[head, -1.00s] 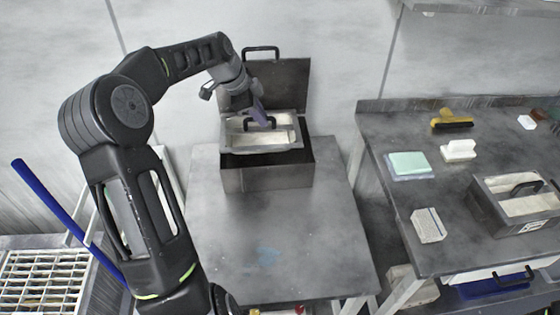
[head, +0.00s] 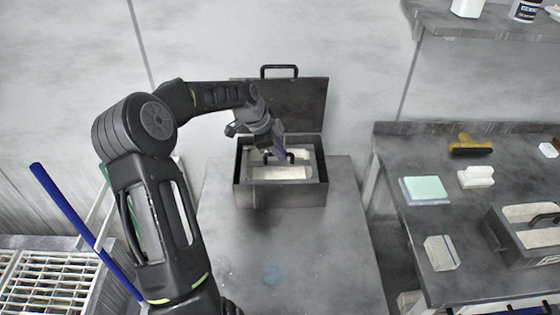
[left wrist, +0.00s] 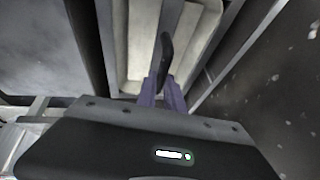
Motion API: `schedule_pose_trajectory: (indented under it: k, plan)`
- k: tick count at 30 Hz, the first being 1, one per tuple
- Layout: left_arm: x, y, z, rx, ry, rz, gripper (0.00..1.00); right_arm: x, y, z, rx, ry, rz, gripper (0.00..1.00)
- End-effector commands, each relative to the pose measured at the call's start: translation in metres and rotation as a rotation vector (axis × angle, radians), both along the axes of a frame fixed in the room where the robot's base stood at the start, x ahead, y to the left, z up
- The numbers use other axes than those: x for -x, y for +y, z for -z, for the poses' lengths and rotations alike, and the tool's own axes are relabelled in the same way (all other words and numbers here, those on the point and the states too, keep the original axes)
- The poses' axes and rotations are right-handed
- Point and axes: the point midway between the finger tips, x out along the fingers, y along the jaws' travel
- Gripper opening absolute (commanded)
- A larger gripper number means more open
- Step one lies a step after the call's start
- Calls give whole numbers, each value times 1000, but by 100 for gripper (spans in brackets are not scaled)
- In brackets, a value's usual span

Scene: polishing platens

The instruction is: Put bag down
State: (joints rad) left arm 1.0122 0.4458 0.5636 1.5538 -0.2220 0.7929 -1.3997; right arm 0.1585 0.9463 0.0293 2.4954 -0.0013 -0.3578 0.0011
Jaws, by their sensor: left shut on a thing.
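No bag shows. My left gripper (head: 281,156) is shut on the black handle of a grey tray (head: 262,180) with pale compartments. The tray is inside an open dark metal box (head: 280,195) on the grey table, with the box walls around it. The box's lid (head: 300,103) stands raised at the back. In the left wrist view, the purple fingers (left wrist: 167,94) close around the black handle (left wrist: 166,50) above the pale tray floor (left wrist: 143,40). Whether the tray touches the box bottom is hidden. My right gripper is not in view.
The grey table (head: 310,260) is clear in front of the box. A bench at right holds a similar handled tray (head: 535,250), a green-topped pad (head: 424,189), a pale block (head: 441,253) and brushes. A blue pole (head: 80,220) leans at left.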

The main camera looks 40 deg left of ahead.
Motion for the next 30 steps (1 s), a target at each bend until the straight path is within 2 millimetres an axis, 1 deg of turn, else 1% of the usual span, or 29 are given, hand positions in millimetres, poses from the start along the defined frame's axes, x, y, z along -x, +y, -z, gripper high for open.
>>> schedule_pose_trajectory:
  k: [8,11,15,17,28,29,30]
  plan:
    - [0,0,1,-1,-1,0,0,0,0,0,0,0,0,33]
    - [0,0,11,2,0,0,0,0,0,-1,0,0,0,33]
    - [0,0,30,1,0,1,0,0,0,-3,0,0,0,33]
    - [0,0,35,0,-1,0,0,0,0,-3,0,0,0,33]
    - [0,0,40,-1,-2,-1,0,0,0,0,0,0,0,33]
    - [0,0,40,-1,-1,0,14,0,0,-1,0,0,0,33]
    - [0,0,39,-1,-1,0,17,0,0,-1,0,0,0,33]
